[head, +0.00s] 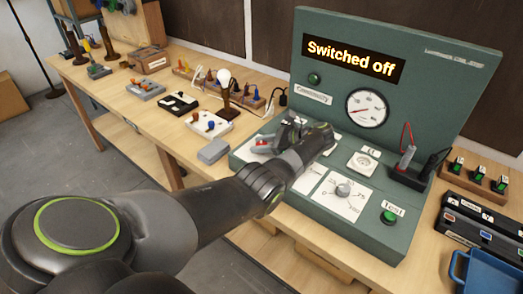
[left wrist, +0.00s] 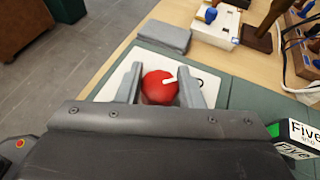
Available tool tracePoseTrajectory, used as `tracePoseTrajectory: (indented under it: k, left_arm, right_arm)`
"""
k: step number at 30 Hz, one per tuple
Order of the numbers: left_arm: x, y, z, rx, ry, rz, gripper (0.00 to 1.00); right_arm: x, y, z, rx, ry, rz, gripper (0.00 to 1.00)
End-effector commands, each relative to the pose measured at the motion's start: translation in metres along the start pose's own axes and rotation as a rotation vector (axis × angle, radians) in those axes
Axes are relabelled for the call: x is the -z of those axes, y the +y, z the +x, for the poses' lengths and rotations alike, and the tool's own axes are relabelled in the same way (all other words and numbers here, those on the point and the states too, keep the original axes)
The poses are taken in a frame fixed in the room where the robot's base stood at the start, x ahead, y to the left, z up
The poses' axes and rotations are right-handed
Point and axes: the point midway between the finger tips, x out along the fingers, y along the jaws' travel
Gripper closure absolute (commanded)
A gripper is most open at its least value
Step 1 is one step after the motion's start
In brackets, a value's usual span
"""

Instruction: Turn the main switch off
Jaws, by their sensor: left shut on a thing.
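The main switch is a round red knob (left wrist: 158,88) with a white pointer mark, set on a white plate on the green test bench (head: 420,100). The pointer mark points right, toward a dark ring-like mark on the plate. The bench display (head: 351,60) reads "Switched off". My left gripper (left wrist: 160,75) has its two fingers on either side of the knob, shut on it. In the head view my left gripper (head: 277,138) is over the bench's left end, and my arm and gripper hide most of the switch. My right gripper is in neither view.
A bulb on a stand (head: 225,95) and a grey block (head: 213,151) are left of the bench. A dial knob (head: 343,190) and a green Test button (head: 388,217) are at the bench front. A blue bin (head: 485,275) is at the lower right.

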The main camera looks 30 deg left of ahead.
Motion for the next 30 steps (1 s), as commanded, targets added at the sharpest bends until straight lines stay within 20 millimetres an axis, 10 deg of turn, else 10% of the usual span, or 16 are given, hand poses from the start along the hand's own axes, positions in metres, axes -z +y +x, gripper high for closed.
tracePoseTrajectory:
  k: [18, 19, 23, 30]
  left_arm:
    - [0.0022, 0.0012, 0.0008, -0.039, 0.003, -0.01, 0.89]
    - [0.0022, 0.0012, 0.0008, -0.039, 0.003, -0.01, 0.63]
    - [0.0018, 0.001, 0.0007, -0.038, 0.002, -0.011, 0.46]
    - [0.0008, 0.0004, 0.0004, -0.037, 0.002, -0.013, 0.44]
  right_arm:
    - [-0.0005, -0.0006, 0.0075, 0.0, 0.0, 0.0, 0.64]
    - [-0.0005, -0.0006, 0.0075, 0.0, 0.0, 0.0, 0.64]
    - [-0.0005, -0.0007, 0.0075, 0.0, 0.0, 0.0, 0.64]
    - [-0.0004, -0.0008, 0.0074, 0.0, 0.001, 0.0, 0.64]
